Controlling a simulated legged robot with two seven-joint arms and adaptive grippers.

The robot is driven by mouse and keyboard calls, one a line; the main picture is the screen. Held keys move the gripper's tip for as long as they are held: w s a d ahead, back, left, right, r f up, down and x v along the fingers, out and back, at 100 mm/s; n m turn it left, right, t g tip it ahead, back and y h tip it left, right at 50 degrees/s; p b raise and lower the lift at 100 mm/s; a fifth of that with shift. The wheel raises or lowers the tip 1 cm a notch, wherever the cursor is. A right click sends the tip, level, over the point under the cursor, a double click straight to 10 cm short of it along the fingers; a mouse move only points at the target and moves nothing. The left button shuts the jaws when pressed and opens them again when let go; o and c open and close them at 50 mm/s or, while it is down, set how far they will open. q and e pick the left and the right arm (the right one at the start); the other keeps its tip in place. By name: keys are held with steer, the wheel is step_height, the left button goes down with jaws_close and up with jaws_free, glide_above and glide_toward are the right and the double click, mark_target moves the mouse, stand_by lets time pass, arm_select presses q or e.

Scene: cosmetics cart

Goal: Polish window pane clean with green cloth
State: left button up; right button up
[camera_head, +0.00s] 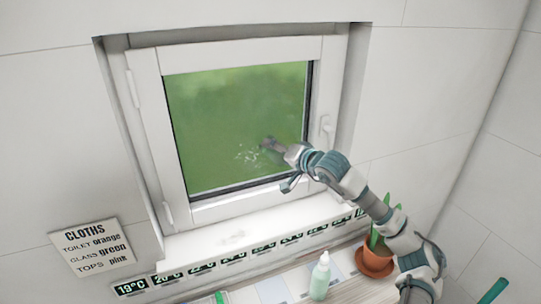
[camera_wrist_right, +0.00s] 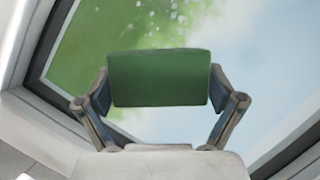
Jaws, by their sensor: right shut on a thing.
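The window pane (camera_head: 225,120) sits in a white frame and shows blurred green behind it. White specks (camera_head: 248,154) mark its lower middle, just left of my right gripper; specks also show at the top of the right wrist view (camera_wrist_right: 165,18). My right gripper (camera_head: 277,148) is at the lower right part of the pane. In the right wrist view, its two fingers are shut on the green cloth (camera_wrist_right: 160,78), which hides part of the glass. I cannot tell whether the cloth touches the glass. My left gripper is not in view.
A white sill (camera_head: 205,243) runs below the window, with a strip of temperature labels under it. A pale green bottle (camera_head: 320,277) and a potted plant (camera_head: 375,258) stand below, near my right arm. A cloth sign (camera_head: 92,249) hangs at left. A window handle (camera_head: 325,126) is at right.

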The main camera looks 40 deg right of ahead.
steer(key=shift+s+d, duration=0.15)
steer(key=shift+d, duration=0.65)
steer(key=shift+s+a+f+b, duration=0.1)
steer(key=shift+s+f+b, duration=0.1)
steer(key=shift+s+b, duration=0.3)
steer(key=s+b, duration=0.1)
steer(key=s, duration=0.1)
steer(key=s+b, duration=0.1)
steer(key=shift+s+a+b, duration=0.35)
steer(key=shift+s+a, duration=0.05)
steer(key=shift+s+a+r, duration=0.1)
steer(key=shift+s+a, duration=0.1)
steer(key=shift+s, duration=0.25)
steer(key=shift+s, duration=0.1)
